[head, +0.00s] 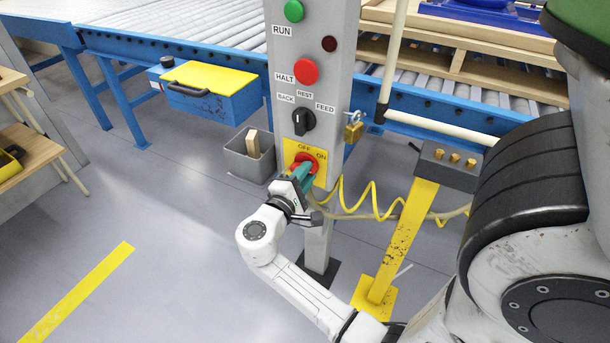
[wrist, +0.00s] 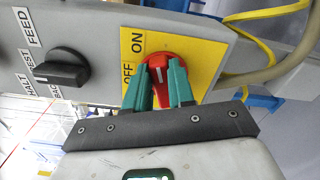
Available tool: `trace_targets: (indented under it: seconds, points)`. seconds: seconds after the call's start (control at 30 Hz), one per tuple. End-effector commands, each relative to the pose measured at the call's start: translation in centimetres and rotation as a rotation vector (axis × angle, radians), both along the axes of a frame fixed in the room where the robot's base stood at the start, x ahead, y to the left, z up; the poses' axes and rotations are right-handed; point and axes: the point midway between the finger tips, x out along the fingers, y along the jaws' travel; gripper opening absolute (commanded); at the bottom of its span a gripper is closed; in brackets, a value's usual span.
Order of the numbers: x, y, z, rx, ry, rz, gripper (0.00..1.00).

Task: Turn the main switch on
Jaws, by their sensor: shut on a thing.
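The main switch is a red rotary knob (head: 297,160) on a yellow plate (head: 320,171) low on the grey control post, with OFF and ON printed above it. In the wrist view the red knob (wrist: 157,60) sits between my two green fingers, with a short white mark showing on it. The yellow plate (wrist: 190,42) has ON at its top and OFF lower left there. My gripper (head: 302,170) is shut on the knob; it also shows in the wrist view (wrist: 159,72). The fingers hide part of the knob, and I cannot tell surely which word the mark points at.
Above are a black selector (head: 304,122), a red HALT button (head: 306,72) and a green RUN button (head: 294,11). A brass padlock (head: 354,131) hangs on the post's right side. A yellow pedestal (head: 400,240) and coiled hose (head: 375,210) stand right. Floor to the left is open.

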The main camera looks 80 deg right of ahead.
Motion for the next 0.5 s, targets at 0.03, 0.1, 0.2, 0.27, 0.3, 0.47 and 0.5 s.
trace_targets:
  seconds: [0.03, 0.1, 0.2, 0.27, 0.3, 0.47, 0.5]
  points:
    - [-0.02, 0.04, -0.12, 0.002, -0.001, 0.000, 0.00]
    - [-0.03, 0.04, -0.13, 0.002, -0.001, 0.000, 0.00]
    - [-0.03, 0.04, -0.13, 0.002, -0.001, 0.000, 0.28]
    - [-0.02, 0.03, -0.12, 0.002, -0.001, 0.000, 0.34]
    - [-0.02, 0.03, -0.11, 0.002, 0.000, -0.001, 0.38]
    - [-0.01, 0.01, -0.07, 0.001, 0.000, 0.000, 0.49]
    - [-0.01, 0.01, -0.06, 0.001, 0.000, 0.000, 0.49]
